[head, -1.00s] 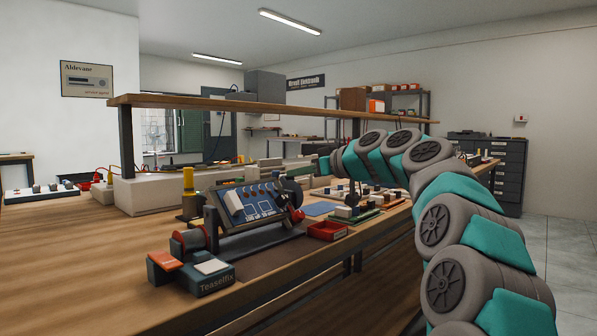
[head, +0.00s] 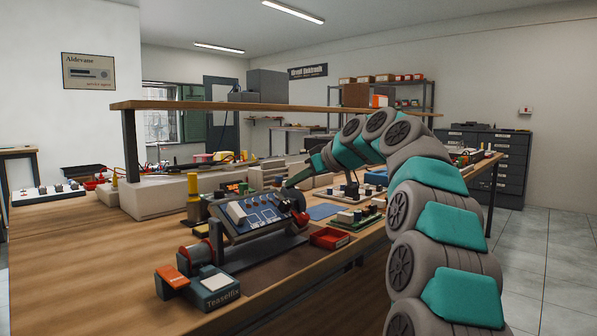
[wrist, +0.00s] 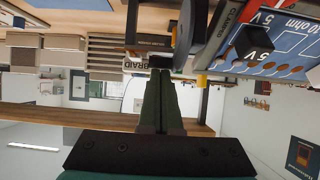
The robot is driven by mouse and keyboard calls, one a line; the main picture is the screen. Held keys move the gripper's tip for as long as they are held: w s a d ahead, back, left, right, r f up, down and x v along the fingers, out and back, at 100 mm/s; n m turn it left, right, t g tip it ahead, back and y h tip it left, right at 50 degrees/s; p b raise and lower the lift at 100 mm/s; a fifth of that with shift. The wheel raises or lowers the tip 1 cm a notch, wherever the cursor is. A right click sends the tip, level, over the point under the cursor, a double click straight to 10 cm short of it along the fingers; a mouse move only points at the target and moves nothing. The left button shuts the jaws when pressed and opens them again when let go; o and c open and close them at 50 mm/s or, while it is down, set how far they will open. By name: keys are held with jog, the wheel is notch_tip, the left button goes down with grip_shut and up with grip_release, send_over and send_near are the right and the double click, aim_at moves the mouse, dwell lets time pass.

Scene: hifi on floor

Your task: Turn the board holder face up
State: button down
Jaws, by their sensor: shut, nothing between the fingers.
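The board holder (head: 262,252) stands on the bench, with a blue circuit board (head: 258,214) held tilted in its frame. A round dark knob or wheel (head: 292,196) is at its right end. My gripper (head: 290,183) reaches in from the right, just behind and above that end. In the wrist view the view is upside down; my gripper (wrist: 160,64) is shut and empty, its tips close to a dark disc (wrist: 188,38) on the holder's end. The blue board (wrist: 283,45) shows its component face there. I cannot tell whether the tips touch the disc.
A Teaselfix box (head: 214,288) and an orange-topped block (head: 172,280) stand in front of the holder. A red tray (head: 330,238) and small boards (head: 357,217) lie to the right. A wooden shelf (head: 230,106) runs above the bench.

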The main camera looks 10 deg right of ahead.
jog(key=shift+w+a+g+h+p, duration=0.1)
jog(key=shift+w+g+h+p, duration=0.05)
jog(key=shift+g+h+p, duration=0.2)
jog(key=shift+w+a+f+g+p, duration=0.15)
jog(key=shift+g+p, duration=0.1)
jog(key=shift+p, duration=0.15)
jog(key=shift+x, duration=0.9)
dwell(0.6)
